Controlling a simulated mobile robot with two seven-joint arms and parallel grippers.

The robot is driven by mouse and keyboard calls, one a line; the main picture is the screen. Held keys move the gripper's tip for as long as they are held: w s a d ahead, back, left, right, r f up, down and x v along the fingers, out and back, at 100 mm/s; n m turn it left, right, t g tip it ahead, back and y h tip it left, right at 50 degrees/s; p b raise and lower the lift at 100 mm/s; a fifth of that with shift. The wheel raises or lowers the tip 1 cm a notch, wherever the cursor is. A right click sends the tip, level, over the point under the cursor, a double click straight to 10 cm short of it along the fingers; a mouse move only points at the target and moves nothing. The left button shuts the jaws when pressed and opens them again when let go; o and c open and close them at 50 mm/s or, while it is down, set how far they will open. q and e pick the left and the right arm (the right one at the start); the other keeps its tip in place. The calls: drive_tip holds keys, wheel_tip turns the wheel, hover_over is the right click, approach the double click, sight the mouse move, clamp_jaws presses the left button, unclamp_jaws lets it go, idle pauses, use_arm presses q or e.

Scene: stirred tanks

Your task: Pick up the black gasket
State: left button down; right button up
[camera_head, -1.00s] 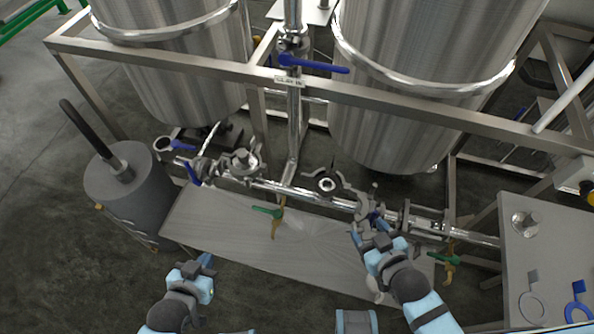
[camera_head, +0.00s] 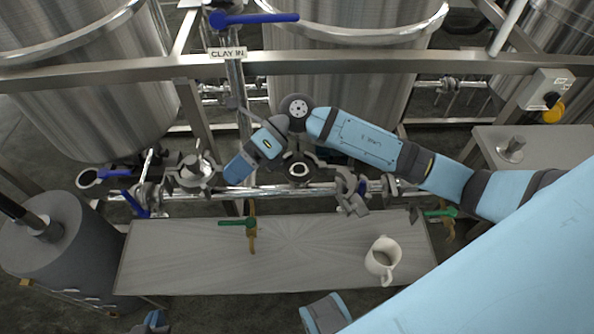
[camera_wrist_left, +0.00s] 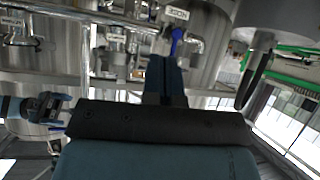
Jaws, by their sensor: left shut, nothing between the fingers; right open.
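I cannot pick out the black gasket for certain. A dark round fitting (camera_head: 300,168) surrounds a pale opening on the pipe line; whether it holds the gasket I cannot tell. My right arm crosses from the right above the pipes. Its blue end, my right gripper (camera_head: 237,170), is left of that fitting, with the fingers hard to make out. My left gripper (camera_head: 156,321) is low at the bottom edge, partly cut off. In the left wrist view it (camera_wrist_left: 165,78) is shut and empty.
A grey bench (camera_head: 190,245) holds a white jug (camera_head: 382,258). A grey drum (camera_head: 55,240) stands left. A steel frame rail (camera_head: 380,63) runs before the tanks. Green-handled valves (camera_head: 238,222) stick out above the bench.

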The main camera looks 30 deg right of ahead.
drive_tip(key=w+d+f+n+h+b, duration=0.3)
drive_tip(key=w+d+f+h, duration=0.15)
drive_tip(key=d+h, duration=0.2)
drive_tip(key=t+h+b, duration=0.2)
drive_tip(key=h+b, duration=0.1)
drive_tip(key=h, duration=0.4)
approach(299, 158)
drive_tip(key=w, duration=0.1)
drive_tip(key=w+d, duration=0.1)
drive_tip(key=w, duration=0.1)
drive_tip(key=shift+d+r, duration=0.25)
drive_tip(key=shift+r, duration=0.1)
wheel_tip(299, 158, down, 2)
drive_tip(key=shift+f, duration=0.1)
wheel_tip(299, 158, down, 5)
drive_tip(key=shift+w+r+b, duration=0.1)
drive_tip(key=shift+b, duration=0.25)
drive_tip(key=c, duration=1)
